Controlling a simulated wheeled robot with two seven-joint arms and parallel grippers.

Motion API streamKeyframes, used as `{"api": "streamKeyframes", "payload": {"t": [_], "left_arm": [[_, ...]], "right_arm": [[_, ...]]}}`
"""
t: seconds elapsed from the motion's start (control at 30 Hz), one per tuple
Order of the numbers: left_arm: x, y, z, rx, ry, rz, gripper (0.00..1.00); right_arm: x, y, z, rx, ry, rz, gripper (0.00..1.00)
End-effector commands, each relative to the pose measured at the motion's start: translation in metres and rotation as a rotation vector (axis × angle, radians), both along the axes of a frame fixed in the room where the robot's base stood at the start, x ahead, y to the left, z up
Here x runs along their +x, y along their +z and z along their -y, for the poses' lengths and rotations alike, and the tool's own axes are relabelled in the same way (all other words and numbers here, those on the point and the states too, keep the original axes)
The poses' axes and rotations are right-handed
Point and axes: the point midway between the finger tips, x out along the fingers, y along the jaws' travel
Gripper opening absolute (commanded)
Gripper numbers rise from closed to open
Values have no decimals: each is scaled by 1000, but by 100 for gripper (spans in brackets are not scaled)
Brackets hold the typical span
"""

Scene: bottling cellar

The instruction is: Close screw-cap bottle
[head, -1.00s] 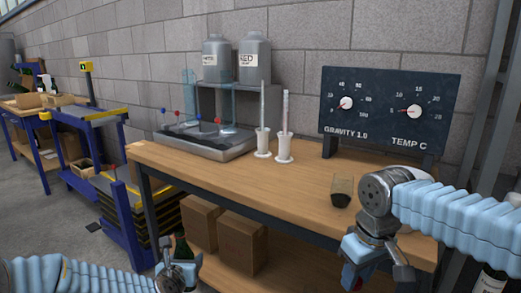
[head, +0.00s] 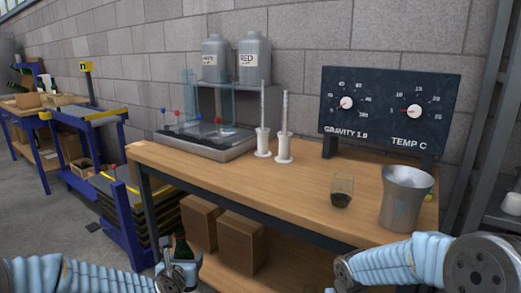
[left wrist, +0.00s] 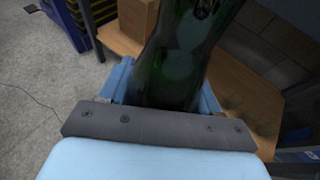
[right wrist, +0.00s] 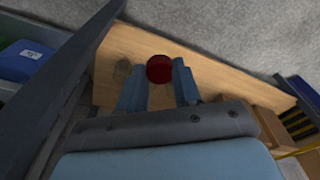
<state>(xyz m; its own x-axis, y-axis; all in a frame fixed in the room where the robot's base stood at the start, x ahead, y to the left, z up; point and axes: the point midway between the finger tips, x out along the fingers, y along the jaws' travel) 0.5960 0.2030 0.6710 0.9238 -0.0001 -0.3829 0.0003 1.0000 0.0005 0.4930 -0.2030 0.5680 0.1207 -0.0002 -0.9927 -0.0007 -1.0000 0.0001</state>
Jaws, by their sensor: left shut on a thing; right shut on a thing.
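A dark green bottle (left wrist: 178,60) stands between the fingers of my left gripper (left wrist: 165,95), which is shut on it. In the head view the bottle (head: 181,248) shows at the bottom edge, within my left gripper (head: 178,272), off the front of the bench. Its mouth is not clear in either view. My right gripper (right wrist: 160,85) is shut on a dark red cap (right wrist: 159,69) at its fingertips. In the head view only my right wrist shows at the bottom; its fingers and the cap are out of frame. Cap and bottle appear apart.
The wooden bench (head: 300,190) holds a metal cup (head: 402,195), a small dark glass (head: 342,190), two white cylinders (head: 284,146) and a gauge panel (head: 388,108). Cardboard boxes (head: 241,241) sit on its lower shelf. A blue cart (head: 120,190) stands to the left.

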Motion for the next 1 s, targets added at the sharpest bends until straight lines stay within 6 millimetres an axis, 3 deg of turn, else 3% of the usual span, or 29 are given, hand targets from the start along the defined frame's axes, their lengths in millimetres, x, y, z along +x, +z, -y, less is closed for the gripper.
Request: {"api": "streamKeyframes", "payload": {"t": [0.3,0.47,1.0], "left_arm": [[0,0,1,0,-2,1,0],[-5,-11,10,1,-46,-2,0],[-58,-102,111,-7,-487,-5,0]], "right_arm": [[0,0,0,0,0,0,5],[0,0,0,0,1,0,5],[0,0,0,0,1,0,5]]}}
